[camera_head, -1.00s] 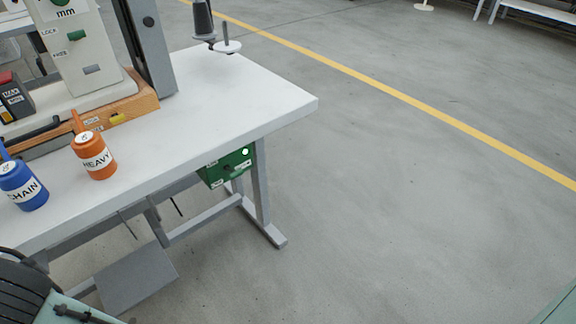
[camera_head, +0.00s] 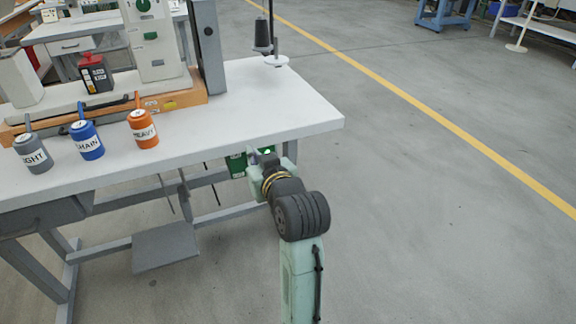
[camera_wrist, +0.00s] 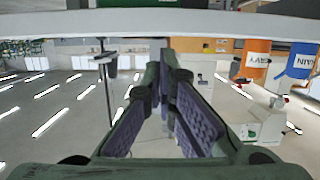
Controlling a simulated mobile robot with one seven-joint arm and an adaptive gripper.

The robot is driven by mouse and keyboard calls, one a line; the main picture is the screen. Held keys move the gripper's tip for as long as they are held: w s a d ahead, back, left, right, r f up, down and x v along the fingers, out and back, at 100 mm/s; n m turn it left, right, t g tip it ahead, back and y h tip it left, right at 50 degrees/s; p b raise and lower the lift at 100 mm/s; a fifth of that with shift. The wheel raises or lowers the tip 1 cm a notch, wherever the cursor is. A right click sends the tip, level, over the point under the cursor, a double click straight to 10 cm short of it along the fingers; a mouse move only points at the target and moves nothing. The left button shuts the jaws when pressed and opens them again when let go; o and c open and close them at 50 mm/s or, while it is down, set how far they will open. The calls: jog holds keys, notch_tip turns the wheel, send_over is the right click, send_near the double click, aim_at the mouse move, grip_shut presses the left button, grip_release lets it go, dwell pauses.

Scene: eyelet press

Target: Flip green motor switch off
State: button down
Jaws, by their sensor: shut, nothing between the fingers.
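The green motor switch box (camera_head: 237,165) hangs under the right end of the white table, partly hidden behind my arm's end in the head view. A small bright spot shows near its upper right corner. The switch's position cannot be told. My gripper (camera_head: 262,163) is right in front of the box, just below the table edge; contact cannot be told. In the wrist view, which looks upside down, my gripper (camera_wrist: 168,72) is shut and empty, its fingertips close together. A dark green strip (camera_wrist: 140,3), probably the box, shows at that view's top edge.
The white table (camera_head: 300,115) overhangs the box. Grey, blue (camera_head: 87,140) and orange (camera_head: 143,128) bottles stand along its front edge, with the press (camera_head: 155,45) behind. The floor to the right is clear.

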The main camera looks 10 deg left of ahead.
jog(key=shift+d+f+h, duration=0.2)
jog(key=shift+d+f, duration=0.15)
jog(key=shift+d, duration=0.3)
jog(key=shift+d+f+h, duration=0.2)
jog(key=shift+d+f, duration=0.1)
jog(key=shift+d, duration=0.3)
jog(key=shift+a, duration=0.1)
jog(key=p+x, duration=0.1)
jog(key=x, duration=0.8)
jog(key=shift+w+a, duration=0.1)
jog(key=shift+w, duration=0.05)
notch_tip(320, 180, down, 4)
jog(key=shift+w+a+f, duration=0.1)
jog(key=shift+w, duration=0.05)
jog(key=shift+w+f, duration=0.1)
jog(key=shift+f, duration=0.05)
